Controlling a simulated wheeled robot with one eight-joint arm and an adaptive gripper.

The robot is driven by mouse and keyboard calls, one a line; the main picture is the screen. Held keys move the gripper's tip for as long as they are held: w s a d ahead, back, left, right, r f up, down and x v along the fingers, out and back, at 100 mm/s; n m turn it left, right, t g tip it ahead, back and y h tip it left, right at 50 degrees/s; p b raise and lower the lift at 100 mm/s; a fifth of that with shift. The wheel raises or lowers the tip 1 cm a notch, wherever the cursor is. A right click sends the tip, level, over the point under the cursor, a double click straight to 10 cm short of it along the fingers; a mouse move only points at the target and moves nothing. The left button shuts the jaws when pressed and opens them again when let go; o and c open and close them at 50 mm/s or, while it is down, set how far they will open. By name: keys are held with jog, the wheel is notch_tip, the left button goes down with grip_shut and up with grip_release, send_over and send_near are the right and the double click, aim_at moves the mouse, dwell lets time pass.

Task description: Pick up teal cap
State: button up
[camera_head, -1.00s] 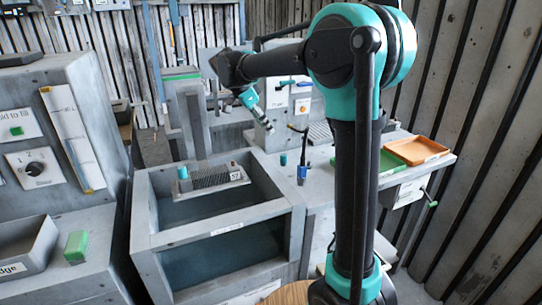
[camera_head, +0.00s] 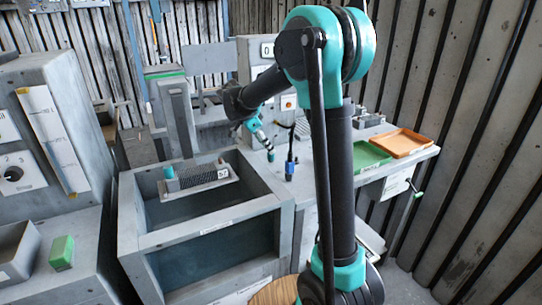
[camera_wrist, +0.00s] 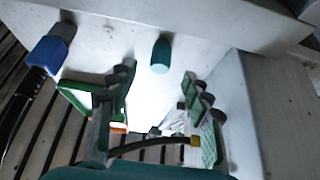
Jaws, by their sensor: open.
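The teal cap (camera_wrist: 161,56) stands on the pale grey bench top in the wrist view, beyond and between the fingers of my gripper (camera_wrist: 158,76). The fingers are spread apart and nothing is between their tips. In the head view my gripper (camera_head: 267,143) points down at the bench, with the small teal cap (camera_head: 271,156) just below its tips. The exact gap is too small to tell there.
A blue connector with a black cable (camera_wrist: 48,52) stands left of the cap in the wrist view, near the left finger. A green tray (camera_head: 367,156) and an orange tray (camera_head: 400,142) lie on the bench at right. The open-topped grey tank (camera_head: 210,225) stands in front.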

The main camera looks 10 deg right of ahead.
jog(key=x, duration=0.4)
jog(key=shift+d+f, duration=0.15)
jog(key=shift+f, duration=0.05)
jog(key=c, duration=1)
jog(key=shift+c, duration=0.3)
jog(key=shift+r, duration=0.15)
